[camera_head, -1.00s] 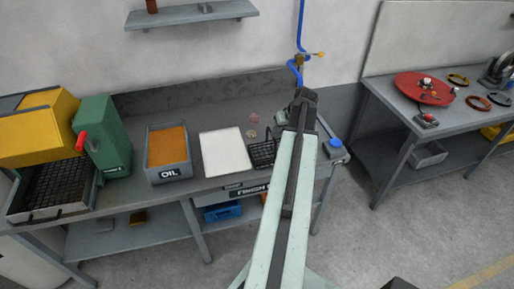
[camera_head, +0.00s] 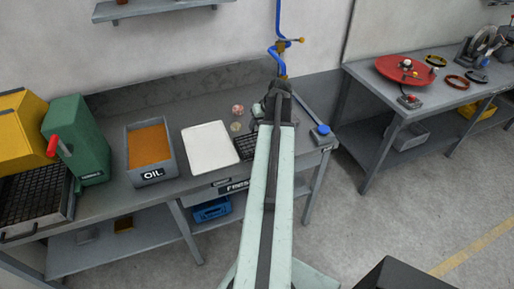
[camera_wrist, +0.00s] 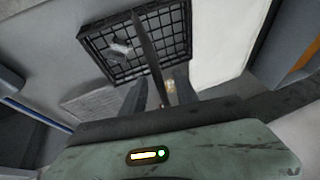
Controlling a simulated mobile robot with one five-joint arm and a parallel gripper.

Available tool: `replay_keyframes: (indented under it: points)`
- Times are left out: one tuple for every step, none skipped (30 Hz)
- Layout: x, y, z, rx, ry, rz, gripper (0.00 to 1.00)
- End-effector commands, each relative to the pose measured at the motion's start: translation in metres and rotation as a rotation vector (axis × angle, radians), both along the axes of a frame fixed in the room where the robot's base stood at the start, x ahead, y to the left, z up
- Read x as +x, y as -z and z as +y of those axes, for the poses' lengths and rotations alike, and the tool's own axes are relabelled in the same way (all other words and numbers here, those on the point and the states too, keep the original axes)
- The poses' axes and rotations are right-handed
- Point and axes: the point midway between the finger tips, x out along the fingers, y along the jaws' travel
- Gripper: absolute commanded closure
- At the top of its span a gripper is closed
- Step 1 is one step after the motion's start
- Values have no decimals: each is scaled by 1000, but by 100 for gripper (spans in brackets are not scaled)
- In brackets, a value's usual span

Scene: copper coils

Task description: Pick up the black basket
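The black basket (camera_head: 244,147) lies on the left workbench, beside the right edge of the white tray (camera_head: 211,149). My arm hides part of it in the head view. In the wrist view the basket (camera_wrist: 100,43) shows as a shallow black grid with a small grey object in it. My gripper (camera_head: 276,92) is over the bench's right end. In the wrist view dark bars of my gripper (camera_wrist: 148,75) reach toward the basket, and one overlaps it. I cannot tell whether they touch it or how wide the fingers are apart.
An oil bin (camera_head: 150,151), a green machine (camera_head: 77,139) and a dark grid tray (camera_head: 34,200) stand left on the bench. A blue hose (camera_head: 279,40) hangs behind my gripper. A second workbench (camera_head: 425,97) stands right, with clear floor before it.

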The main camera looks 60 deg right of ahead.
Motion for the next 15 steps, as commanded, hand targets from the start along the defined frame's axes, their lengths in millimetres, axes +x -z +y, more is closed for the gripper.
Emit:
replay_keyframes:
  points:
    - [5, 18, 0, 0, -2, 0, 64]
    - [8, 23, -1, 0, -2, 0, 64]
    - [10, 27, -1, 0, -2, 0, 64]
    - [12, 29, -1, -1, -2, 0, 64]
    - [12, 29, -1, 0, -1, 0, 64]
    - [13, 28, -1, 0, -1, 0, 64]
    - [13, 27, -1, 0, -1, 0, 64]
    - [13, 26, -1, 0, -1, 0, 64]
    - [13, 25, -1, 0, -1, 0, 64]
    - [13, 25, -1, 0, -1, 0, 64]
    - [13, 25, -1, 0, -1, 0, 64]
    - [13, 25, -1, 0, -1, 0, 64]
    - [13, 25, -1, 0, -1, 0, 64]
    - [13, 25, -1, 0, -2, 0, 64]
    - [13, 25, -1, 0, -2, 0, 64]
